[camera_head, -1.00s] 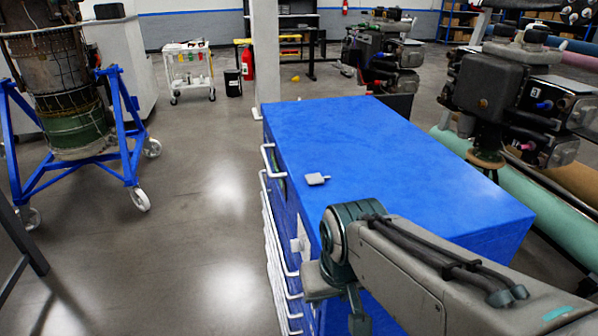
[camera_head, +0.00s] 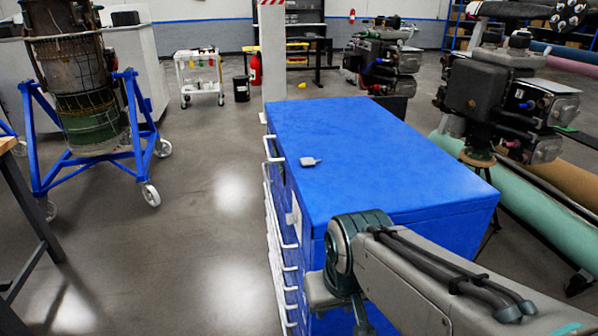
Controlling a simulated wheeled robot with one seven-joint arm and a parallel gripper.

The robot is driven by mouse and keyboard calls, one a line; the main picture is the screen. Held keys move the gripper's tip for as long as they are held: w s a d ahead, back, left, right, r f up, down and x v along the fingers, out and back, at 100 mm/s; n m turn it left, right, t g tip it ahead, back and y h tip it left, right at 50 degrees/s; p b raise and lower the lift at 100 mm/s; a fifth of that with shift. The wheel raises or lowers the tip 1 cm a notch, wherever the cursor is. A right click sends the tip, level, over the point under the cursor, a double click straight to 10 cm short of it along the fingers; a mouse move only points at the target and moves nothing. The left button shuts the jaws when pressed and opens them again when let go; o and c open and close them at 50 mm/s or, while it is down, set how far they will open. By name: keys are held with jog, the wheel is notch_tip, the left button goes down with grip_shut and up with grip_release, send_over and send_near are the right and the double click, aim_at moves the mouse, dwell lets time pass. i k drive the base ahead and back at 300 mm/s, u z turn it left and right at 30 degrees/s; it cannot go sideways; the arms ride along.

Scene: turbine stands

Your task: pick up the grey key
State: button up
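The grey key (camera_head: 310,161) lies flat on the blue top of the tool cabinet (camera_head: 375,150), near its left edge. It is small, with a squarish head and a short tip pointing right. My gripper (camera_head: 338,312) shows low in the view, in front of the cabinet's near left corner. It hangs below the wrist, apart from the key and nearer to me. Its finger parts are partly cut off by the bottom edge, so its opening is unclear. Nothing visible is held.
The cabinet's left side has drawers with white handles (camera_head: 276,228). A turbine on a blue wheeled stand (camera_head: 134,110) is at left. A white cart (camera_head: 200,78) and a pillar (camera_head: 273,60) stand behind. Machinery (camera_head: 500,95) and rolls (camera_head: 515,195) are at right.

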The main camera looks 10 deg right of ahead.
aim_at(308, 162)
jog(key=k, duration=0.55)
jog(key=u, duration=0.75)
jog(key=i, duration=3.2)
jog(key=z, duration=3.3)
